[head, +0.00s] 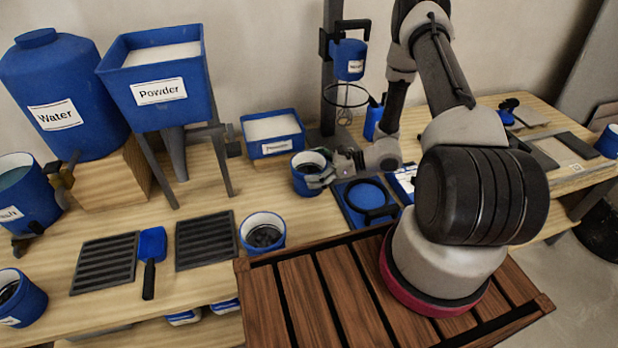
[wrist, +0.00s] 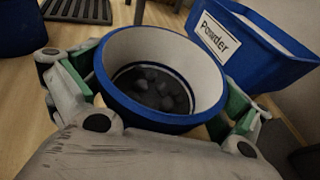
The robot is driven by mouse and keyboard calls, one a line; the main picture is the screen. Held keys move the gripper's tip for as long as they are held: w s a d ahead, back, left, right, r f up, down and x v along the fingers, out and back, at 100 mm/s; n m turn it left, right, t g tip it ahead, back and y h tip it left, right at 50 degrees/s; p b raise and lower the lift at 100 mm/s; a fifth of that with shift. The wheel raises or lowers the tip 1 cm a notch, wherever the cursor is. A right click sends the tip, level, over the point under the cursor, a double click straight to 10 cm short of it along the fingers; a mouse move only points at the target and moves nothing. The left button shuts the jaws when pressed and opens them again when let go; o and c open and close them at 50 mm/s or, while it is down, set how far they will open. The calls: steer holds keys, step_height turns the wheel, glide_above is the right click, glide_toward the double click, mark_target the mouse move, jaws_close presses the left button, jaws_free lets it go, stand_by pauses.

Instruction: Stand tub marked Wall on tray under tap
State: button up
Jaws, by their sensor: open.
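A blue tub with a white inside (head: 308,173) stands on the table in the middle of the head view. In the wrist view the same tub (wrist: 152,122) holds dark lumps, and no label of it can be read. My gripper (head: 322,172) is open, with its fingers (wrist: 148,88) on either side of this tub; whether they touch it is unclear. Other tubs stand at the front middle (head: 262,230) and the far left front (head: 20,298); their markings are unreadable. A black slatted tray (head: 105,263) lies below and right of the Water tank's tap (head: 64,179).
The Water tank (head: 62,85) and Powder hopper (head: 160,90) stand at the back left. A second slatted tray (head: 205,240) and a blue brush or scraper (head: 151,248) lie in front. A blue Powder box (head: 272,134) stands close behind the gripped-around tub. A mixer stand (head: 333,70) rises behind.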

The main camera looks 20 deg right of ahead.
steer(key=shift+w+a+f, duration=0.15)
steer(key=shift+w+a, duration=0.05)
steer(key=shift+a, duration=0.2)
steer(key=shift+c, duration=0.4)
steer(key=c, duration=1.5)
